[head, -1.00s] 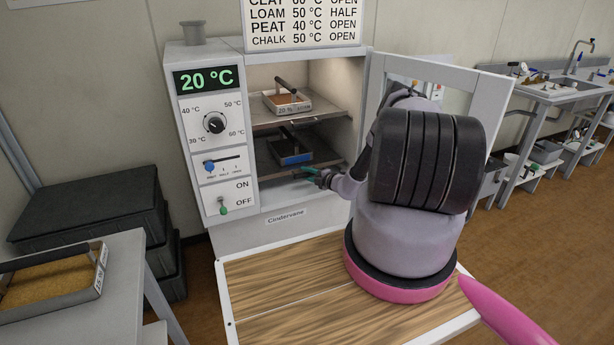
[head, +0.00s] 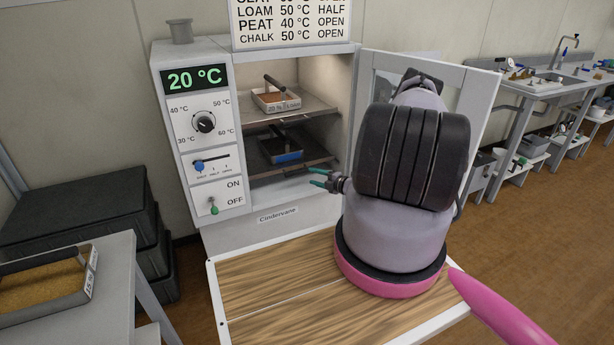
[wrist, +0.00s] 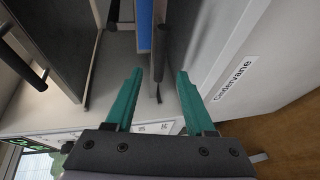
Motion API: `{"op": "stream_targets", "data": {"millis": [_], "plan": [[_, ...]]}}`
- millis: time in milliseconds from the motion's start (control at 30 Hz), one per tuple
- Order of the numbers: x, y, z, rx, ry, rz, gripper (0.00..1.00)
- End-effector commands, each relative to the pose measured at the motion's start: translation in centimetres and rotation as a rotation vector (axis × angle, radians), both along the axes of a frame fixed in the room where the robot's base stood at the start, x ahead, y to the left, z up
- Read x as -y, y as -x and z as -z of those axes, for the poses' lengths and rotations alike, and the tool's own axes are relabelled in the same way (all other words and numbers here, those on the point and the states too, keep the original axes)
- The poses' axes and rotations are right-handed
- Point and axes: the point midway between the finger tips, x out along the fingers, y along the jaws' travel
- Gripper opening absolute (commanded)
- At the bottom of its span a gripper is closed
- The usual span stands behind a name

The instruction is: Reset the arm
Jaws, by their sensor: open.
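My gripper (head: 318,178) has teal fingers and sits just in front of the oven's lower right opening in the head view. In the wrist view the two fingers (wrist: 155,95) are spread with nothing held between them. The oven (head: 212,237) stands with its door (head: 480,110) swung open to the right. A tray with a blue label (head: 288,157) lies on the lower shelf, and a labelled soil tray (head: 278,104) lies on the upper shelf. Both trays have a dark handle bar. The display (head: 193,79) reads 20 °C.
A wooden board (head: 265,283) lies in front of the oven. Another soil tray (head: 45,290) is on the grey table at left, beside stacked black boxes (head: 75,222). A sink bench (head: 555,90) stands at the far right.

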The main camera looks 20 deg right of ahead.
Motion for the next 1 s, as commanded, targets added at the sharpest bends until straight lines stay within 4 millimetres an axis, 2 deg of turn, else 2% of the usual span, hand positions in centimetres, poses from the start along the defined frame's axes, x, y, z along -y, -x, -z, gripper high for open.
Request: {"op": "stream_targets", "data": {"millis": [167,567,667,767,867,1000], "plan": [[0.3,0.8,-0.2,0.000,-0.001,0.000,0.55],[0.3,0.7,-0.2,0.000,0.000,0.000,0.55],[0.2,0.5,-0.8,0.009,0.015,-0.016,0.55],[-0.5,-0.3,-3.4,0.045,0.080,-0.082,0.55],[-2.0,-1.3,-7.8,0.107,0.201,-0.206,0.55],[-5.0,-1.9,-15.1,0.228,0.416,-0.420,0.55]]}}
